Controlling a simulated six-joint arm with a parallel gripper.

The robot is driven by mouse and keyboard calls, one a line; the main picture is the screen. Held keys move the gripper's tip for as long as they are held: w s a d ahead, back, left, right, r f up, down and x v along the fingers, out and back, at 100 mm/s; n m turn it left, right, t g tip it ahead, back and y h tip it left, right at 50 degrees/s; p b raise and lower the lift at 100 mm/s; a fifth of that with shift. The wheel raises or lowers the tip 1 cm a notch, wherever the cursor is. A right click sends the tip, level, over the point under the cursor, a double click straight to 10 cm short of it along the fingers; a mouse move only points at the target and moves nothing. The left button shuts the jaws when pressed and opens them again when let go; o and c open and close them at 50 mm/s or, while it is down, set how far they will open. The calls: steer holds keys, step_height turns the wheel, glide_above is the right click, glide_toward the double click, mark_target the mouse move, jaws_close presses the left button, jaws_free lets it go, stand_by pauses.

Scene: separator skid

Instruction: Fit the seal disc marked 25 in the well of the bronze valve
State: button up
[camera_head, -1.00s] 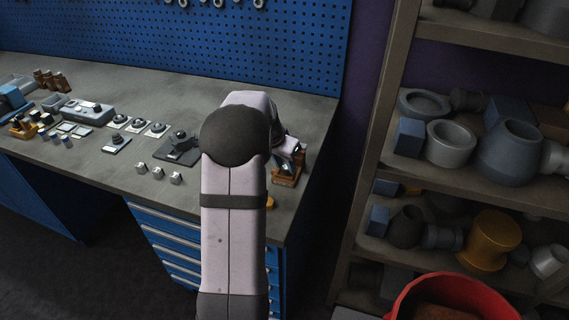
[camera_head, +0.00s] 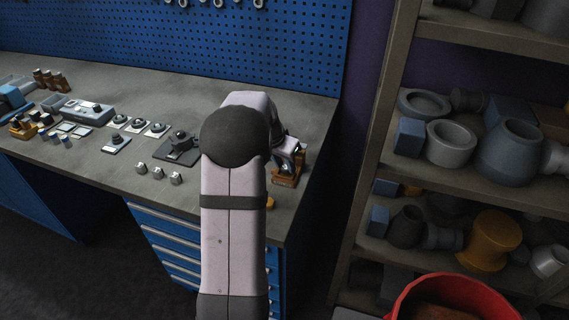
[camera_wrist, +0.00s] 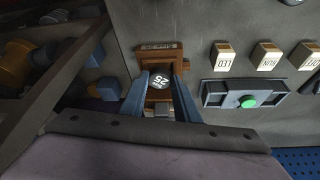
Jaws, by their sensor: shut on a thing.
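The dark seal disc (camera_wrist: 159,81), marked 25 in white, shows between the two blue fingers of my gripper (camera_wrist: 160,84) in the wrist view. My gripper is shut on it. Directly below is a brown-bronze fixture (camera_wrist: 157,48) with a label strip too small to read. In the head view this fixture (camera_head: 286,181) stands near the right end of the bench, under my gripper (camera_head: 291,158). I cannot tell whether it is the bronze valve or a holder, or whether the disc touches it. My arm hides part of the bench.
A dark box with a green button (camera_wrist: 248,101) and several labelled blocks (camera_wrist: 266,56) stand beside the fixture in the wrist view. The shelf rack (camera_head: 372,150) rises right of the bench (camera_head: 225,88). Small devices fill the bench's left; its back strip is clear.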

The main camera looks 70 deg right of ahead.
steer(key=shift+f, duration=0.3)
steer(key=o, duration=1.4)
steer(key=shift+r, duration=0.15)
steer(key=shift+r+p, duration=2.25)
steer(key=shift+r, duration=1.15)
